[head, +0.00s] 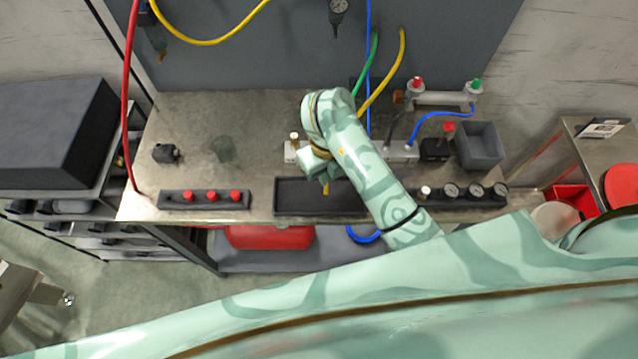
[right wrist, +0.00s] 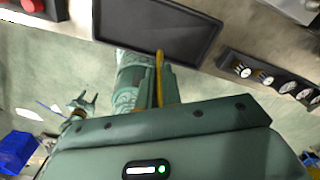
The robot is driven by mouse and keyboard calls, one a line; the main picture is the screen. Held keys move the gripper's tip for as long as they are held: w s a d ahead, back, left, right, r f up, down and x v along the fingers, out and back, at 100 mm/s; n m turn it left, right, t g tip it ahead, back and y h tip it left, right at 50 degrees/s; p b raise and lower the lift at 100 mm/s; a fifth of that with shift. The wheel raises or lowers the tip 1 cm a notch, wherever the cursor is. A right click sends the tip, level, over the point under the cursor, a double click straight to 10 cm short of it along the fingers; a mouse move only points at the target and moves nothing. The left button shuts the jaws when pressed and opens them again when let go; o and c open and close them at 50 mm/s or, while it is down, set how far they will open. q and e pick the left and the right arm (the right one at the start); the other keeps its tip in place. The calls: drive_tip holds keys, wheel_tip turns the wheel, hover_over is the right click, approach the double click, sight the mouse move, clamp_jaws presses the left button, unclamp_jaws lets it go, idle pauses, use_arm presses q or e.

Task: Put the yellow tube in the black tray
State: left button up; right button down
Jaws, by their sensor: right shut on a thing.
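The black tray (head: 296,198) lies on the metal bench near its front edge. In the right wrist view the black tray (right wrist: 150,28) is at the top and looks empty where it shows. My right gripper (head: 322,178) is over the tray in the head view, partly hidden by its own arm. It is shut on the yellow tube (right wrist: 160,72), whose end reaches over the tray's edge in the right wrist view. A bit of the yellow tube (head: 326,188) shows below the gripper. My left gripper (right wrist: 82,102) appears small in the right wrist view, fingers spread and empty.
A strip with red knobs (head: 205,199) is left of the tray, and a row of gauges (head: 462,193) is right of it. A white valve block (head: 399,151) and grey bin (head: 479,146) stand behind to the right. The bench's left middle is mostly clear.

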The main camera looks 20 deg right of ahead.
drive_tip(key=f, duration=0.2)
drive_tip(key=w+f+b, duration=0.1)
drive_tip(key=f, duration=0.1)
drive_tip(key=w+f+b, duration=0.1)
drive_tip(key=f, duration=0.1)
drive_tip(key=shift+w+a, duration=0.15)
drive_tip(key=shift+a, duration=0.25)
use_arm(q)
drive_tip(key=f, duration=0.3)
drive_tip(key=shift+a, duration=0.2)
use_arm(e)
drive_tip(key=c, duration=1.6)
unclamp_jaws()
use_arm(q)
drive_tip(key=shift+r, duration=0.1)
drive_tip(key=r+p, duration=0.5)
drive_tip(key=shift+w+r, duration=0.1)
drive_tip(key=shift+w, duration=0.1)
use_arm(e)
wheel_tip(320, 180, up, 12)
